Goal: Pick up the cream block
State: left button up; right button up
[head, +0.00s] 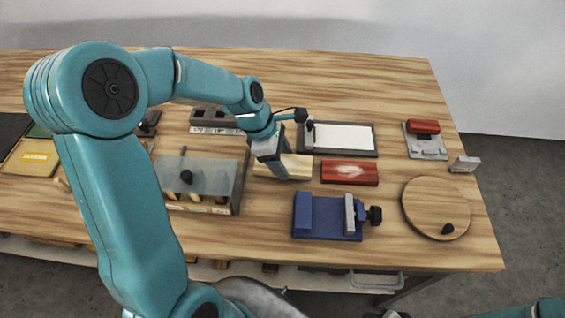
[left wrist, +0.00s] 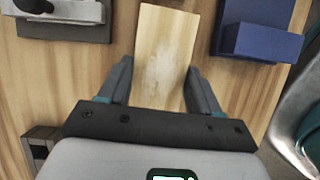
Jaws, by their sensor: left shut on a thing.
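The cream block (head: 297,166) is a flat, pale wooden piece with a whitish smear, near the middle of the table in the head view. My left gripper (head: 273,170) comes down over its left part and covers some of it. In the left wrist view the cream block (left wrist: 166,45) lies between the two fingers of my left gripper (left wrist: 160,72), which is shut on it, and its far end sticks out beyond them. I cannot tell whether the block is clear of the table. My right gripper is out of view.
A red block (head: 349,173) lies just right of the cream block. A blue vise (head: 330,233) stands in front, a clear-lidded box (head: 237,195) to the left, a dark-framed white panel (head: 376,140) behind. A round wooden board (head: 430,205) is at the right.

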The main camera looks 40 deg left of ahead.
pick_arm(q)
notch_tip(320, 180, up, 18)
jog(key=p, duration=0.1)
jog(key=shift+p, duration=0.35)
jog(key=shift+f, duration=0.15)
